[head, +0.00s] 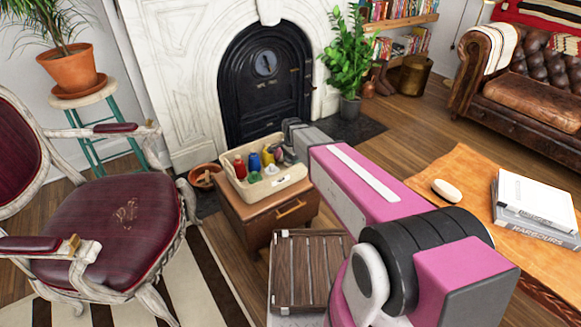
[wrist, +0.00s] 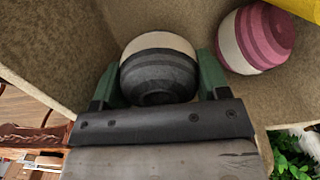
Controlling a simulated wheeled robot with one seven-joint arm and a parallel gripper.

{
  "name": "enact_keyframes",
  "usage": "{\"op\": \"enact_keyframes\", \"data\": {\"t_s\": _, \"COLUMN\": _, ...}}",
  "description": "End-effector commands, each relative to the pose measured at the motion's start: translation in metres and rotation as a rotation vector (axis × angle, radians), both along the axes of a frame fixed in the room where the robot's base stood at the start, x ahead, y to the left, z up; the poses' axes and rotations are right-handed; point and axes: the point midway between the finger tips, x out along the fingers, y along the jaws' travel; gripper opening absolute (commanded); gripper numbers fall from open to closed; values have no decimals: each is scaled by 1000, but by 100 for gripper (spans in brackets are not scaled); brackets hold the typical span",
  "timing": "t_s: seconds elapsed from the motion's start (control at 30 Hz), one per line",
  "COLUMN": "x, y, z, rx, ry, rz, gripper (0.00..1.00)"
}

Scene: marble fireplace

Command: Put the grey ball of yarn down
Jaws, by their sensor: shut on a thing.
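The grey ball of yarn (wrist: 158,72), banded dark grey with a pale cream stripe, sits between the green fingers of my gripper (wrist: 160,75) in the wrist view. The gripper is shut on it. Behind it is the beige inside of the tray (head: 266,192), so the ball is in or just over the tray. I cannot tell whether it touches the floor. In the head view my arm reaches to the tray's right end, and the fingertips and grey ball cannot be made out clearly.
A pink striped ball (wrist: 256,38) lies close right of the grey one. The tray also holds a red item (head: 239,167), a blue item (head: 254,161) and other small things. It stands on a brown wooden cabinet (head: 252,218). A burgundy armchair (head: 110,225) stands left.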

Motion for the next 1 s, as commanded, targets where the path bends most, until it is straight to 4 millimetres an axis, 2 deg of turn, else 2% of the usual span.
{"op": "enact_keyframes", "data": {"t_s": 0.3, "x": 0, "y": 0, "z": -35, "rx": -1, "ry": 1, "rz": 1, "gripper": 44}}
{"op": "enact_keyframes", "data": {"t_s": 0.7, "x": 0, "y": 0, "z": -40, "rx": 0, "ry": 0, "rz": 1, "gripper": 44}}
{"op": "enact_keyframes", "data": {"t_s": 0.73, "x": 0, "y": 0, "z": -40, "rx": 0, "ry": 0, "rz": 1, "gripper": 72}}
{"op": "enact_keyframes", "data": {"t_s": 0.8, "x": 0, "y": 0, "z": -39, "rx": 1, "ry": -1, "rz": 1, "gripper": 94}}
{"op": "enact_keyframes", "data": {"t_s": 1.0, "x": 0, "y": 0, "z": -39, "rx": 0, "ry": 0, "rz": 1, "gripper": 94}}
